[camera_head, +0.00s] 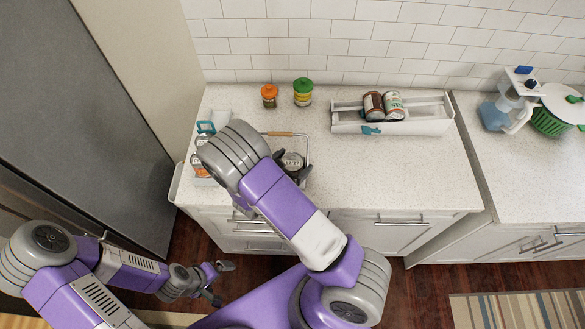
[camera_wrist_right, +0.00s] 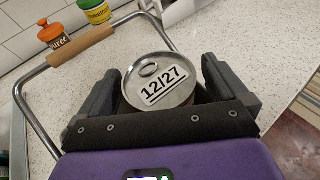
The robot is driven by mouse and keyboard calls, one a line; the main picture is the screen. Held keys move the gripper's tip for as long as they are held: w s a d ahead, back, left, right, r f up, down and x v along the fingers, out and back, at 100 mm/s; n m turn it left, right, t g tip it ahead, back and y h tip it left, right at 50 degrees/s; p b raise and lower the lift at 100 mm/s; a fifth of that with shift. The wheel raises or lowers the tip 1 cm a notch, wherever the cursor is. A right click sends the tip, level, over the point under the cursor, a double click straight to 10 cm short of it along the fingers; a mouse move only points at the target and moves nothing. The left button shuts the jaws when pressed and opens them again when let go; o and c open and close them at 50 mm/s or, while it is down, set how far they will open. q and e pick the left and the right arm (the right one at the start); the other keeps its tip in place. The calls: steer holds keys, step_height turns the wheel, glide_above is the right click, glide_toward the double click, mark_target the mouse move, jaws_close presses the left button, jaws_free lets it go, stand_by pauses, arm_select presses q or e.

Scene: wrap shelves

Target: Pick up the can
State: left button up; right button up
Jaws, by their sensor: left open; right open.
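A can (camera_wrist_right: 160,83) with a silver pull-tab lid marked "12/27" stands between the two dark fingers of my right gripper (camera_wrist_right: 165,88) in the wrist view. The fingers are open on either side of it; whether they touch it I cannot tell. In the head view the can (camera_head: 292,160) is partly hidden by my right arm and gripper (camera_head: 290,167). A metal wire handle with a wooden grip (camera_head: 280,134) rises beside it; its base is hidden. My left gripper (camera_head: 220,282) is open and empty, low in front of the counter.
A white rack (camera_head: 435,121) holds two cans (camera_head: 383,105) lying in it. An orange-lidded jar (camera_head: 269,96) and a green-lidded jar (camera_head: 303,93) stand near the wall. A holder with teal parts (camera_head: 204,130) is at the left. The counter's right middle (camera_head: 400,170) is clear.

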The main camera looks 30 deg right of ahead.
steer(key=c, duration=1.2)
steer(key=shift+c, duration=0.2)
steer(key=shift+r, duration=0.15)
